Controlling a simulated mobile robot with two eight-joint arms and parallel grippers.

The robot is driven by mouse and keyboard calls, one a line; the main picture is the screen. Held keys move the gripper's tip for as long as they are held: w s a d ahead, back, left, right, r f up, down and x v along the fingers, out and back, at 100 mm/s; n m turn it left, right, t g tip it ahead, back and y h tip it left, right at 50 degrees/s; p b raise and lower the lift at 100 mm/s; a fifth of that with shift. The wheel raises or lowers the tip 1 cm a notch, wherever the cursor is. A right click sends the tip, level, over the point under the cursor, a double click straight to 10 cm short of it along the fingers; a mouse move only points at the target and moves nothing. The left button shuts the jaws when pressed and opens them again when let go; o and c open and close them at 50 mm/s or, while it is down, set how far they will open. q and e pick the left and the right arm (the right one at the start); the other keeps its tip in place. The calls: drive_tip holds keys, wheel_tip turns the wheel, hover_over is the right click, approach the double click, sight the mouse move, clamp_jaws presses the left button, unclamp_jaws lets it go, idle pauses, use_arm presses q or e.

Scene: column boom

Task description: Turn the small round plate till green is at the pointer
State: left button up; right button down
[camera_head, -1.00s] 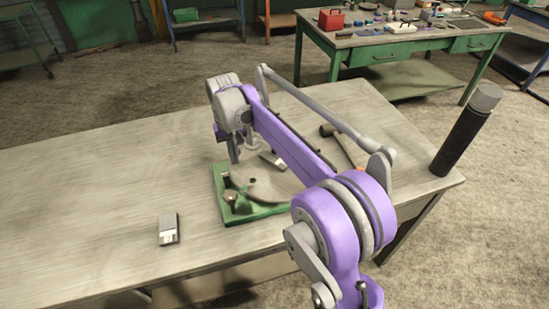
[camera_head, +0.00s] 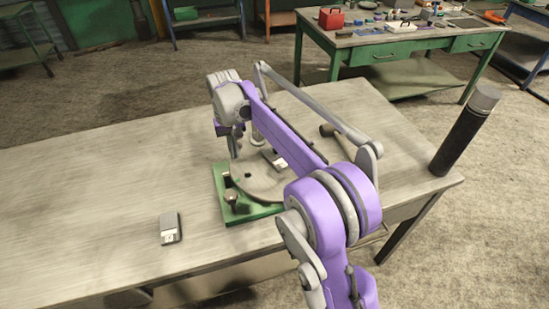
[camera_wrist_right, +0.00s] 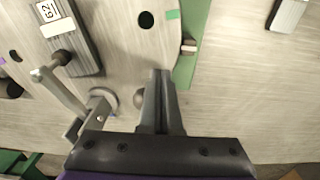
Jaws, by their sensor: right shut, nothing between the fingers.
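The round grey plate (camera_head: 262,184) lies on a green base (camera_head: 222,181), partly hidden by my right arm. In the right wrist view the plate (camera_wrist_right: 112,32) has dark holes and a green mark (camera_wrist_right: 172,15) at its edge, beside the green base (camera_wrist_right: 190,72). A small light-tipped piece (camera_wrist_right: 188,46) stands on the base; I cannot tell if it is the pointer. My right gripper (camera_wrist_right: 160,75) is shut and empty over the plate, close to a small round knob (camera_wrist_right: 139,98). Whether they touch is unclear. My left gripper is not in view.
A small grey device (camera_head: 170,229) lies on the table (camera_head: 90,200). A dark post (camera_head: 465,135) stands at the right. The table's left side is clear.

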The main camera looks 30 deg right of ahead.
idle(0.3)
drive_tip(key=shift+w+d+p, duration=0.3)
drive_tip(key=shift+w+d, duration=0.15)
drive_tip(key=shift+w, duration=0.3)
drive_tip(key=shift+w+d+r, duration=0.1)
drive_tip(key=shift+w+d, duration=0.25)
drive_tip(key=shift+w, duration=0.05)
drive_tip(key=shift+w+d+p, duration=0.2)
drive_tip(key=shift+w+p, duration=0.1)
drive_tip(key=shift+s+a, duration=0.25)
drive_tip(key=shift+s, duration=0.05)
drive_tip(key=shift+s+a, duration=0.15)
